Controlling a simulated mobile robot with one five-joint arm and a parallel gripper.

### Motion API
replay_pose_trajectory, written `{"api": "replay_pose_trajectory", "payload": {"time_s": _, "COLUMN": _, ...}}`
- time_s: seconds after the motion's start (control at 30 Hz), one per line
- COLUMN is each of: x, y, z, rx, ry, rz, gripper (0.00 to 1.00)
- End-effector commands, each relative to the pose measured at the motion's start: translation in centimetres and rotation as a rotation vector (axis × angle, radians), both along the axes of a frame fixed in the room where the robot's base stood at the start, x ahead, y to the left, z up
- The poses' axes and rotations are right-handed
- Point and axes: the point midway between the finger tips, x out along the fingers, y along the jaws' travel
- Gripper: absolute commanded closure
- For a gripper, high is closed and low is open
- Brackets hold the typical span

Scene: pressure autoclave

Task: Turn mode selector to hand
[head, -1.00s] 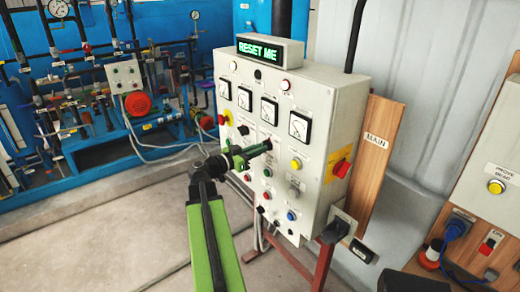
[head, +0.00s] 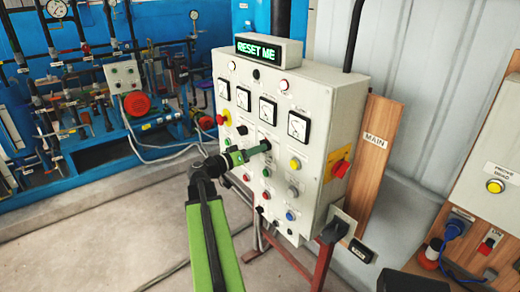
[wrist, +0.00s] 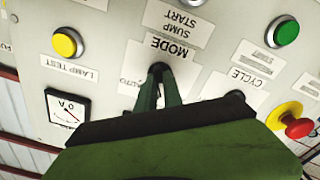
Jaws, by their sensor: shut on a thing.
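The mode selector is a small black knob (wrist: 159,68) on the pale control panel (head: 338,100), under a label reading MODE, which appears upside down in the wrist view. My gripper (wrist: 160,92) is shut on this knob, with its two green fingers on either side. The fingers hide most of the knob, so its pointing direction cannot be told. A label reading AUTO shows beside it; a hand label cannot be made out. In the head view my gripper (head: 264,147) reaches the middle of the panel and covers the selector.
A yellow lamp test button (wrist: 67,43), a green button (wrist: 285,32), a black cycle knob (wrist: 236,96) and a red emergency knob (wrist: 296,127) surround the selector. A RESET ME display (head: 256,49) tops the panel. Blue pipework machinery stands at the left.

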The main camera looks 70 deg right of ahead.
Motion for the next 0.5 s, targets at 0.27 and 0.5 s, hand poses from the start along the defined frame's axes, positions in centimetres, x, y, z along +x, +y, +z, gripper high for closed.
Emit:
{"api": "replay_pose_trajectory", "payload": {"time_s": 0.27, "x": -0.04, "y": 0.12, "z": -0.13, "rx": 0.103, "ry": 0.155, "rz": -0.002, "gripper": 1.00}}
{"api": "replay_pose_trajectory", "payload": {"time_s": 0.5, "x": -0.04, "y": 0.11, "z": -0.14, "rx": 0.155, "ry": 0.233, "rz": -0.002, "gripper": 1.00}}
